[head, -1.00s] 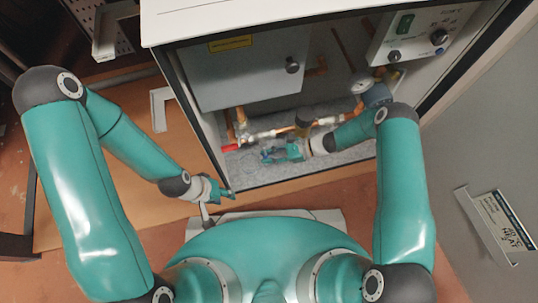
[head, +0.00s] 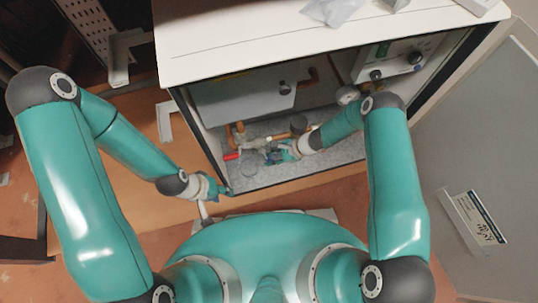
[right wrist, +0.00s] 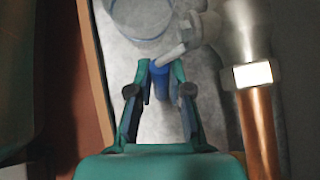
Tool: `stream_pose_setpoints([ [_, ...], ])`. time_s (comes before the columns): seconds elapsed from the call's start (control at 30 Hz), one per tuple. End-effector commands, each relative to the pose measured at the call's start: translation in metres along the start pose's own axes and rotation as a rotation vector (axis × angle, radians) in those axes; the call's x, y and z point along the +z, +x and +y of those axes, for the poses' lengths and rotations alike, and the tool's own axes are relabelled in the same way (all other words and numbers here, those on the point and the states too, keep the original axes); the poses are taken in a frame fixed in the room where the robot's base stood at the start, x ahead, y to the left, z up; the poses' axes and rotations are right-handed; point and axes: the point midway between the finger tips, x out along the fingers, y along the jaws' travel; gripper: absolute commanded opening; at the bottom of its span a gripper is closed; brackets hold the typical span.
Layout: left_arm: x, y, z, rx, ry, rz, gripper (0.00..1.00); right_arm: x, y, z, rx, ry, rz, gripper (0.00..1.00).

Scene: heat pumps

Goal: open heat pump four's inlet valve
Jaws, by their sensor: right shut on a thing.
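The open heat pump cabinet (head: 325,45) holds copper pipes and valves. In the right wrist view, a valve lever with a blue sleeve (right wrist: 160,84) sticks out of a pale metal valve body (right wrist: 205,28). My right gripper (right wrist: 165,70) is shut on the blue sleeve, with one finger on each side. In the head view my right gripper (head: 274,154) is low inside the cabinet and its fingers hide the blue lever. My left gripper (head: 227,191) is outside, near the cabinet's front lower edge, and its fingers are too small to read. No unit number is legible.
A red-handled valve (head: 231,156) lies left of my right gripper. A thick copper pipe (right wrist: 258,122) runs close on the gripper's right. A grey inner box (head: 243,98) hangs above. The open door (head: 480,130) with a label stands at the right.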

Motion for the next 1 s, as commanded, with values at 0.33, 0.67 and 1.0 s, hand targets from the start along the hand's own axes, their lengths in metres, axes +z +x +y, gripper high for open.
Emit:
stream_pose_setpoints([
  [0.33,0.000,-0.037,0.013,0.000,0.000,0.000,0.40,0.003,-0.008,-0.002,-0.011,-0.030,0.153,0.00],
  [0.67,0.000,-0.039,0.014,0.000,0.000,0.000,0.40,0.001,-0.007,-0.002,-0.013,-0.035,0.175,0.00],
  [1.0,0.000,-0.039,0.014,0.000,0.000,0.000,0.40,0.000,-0.007,-0.002,-0.013,-0.035,0.174,0.44],
])
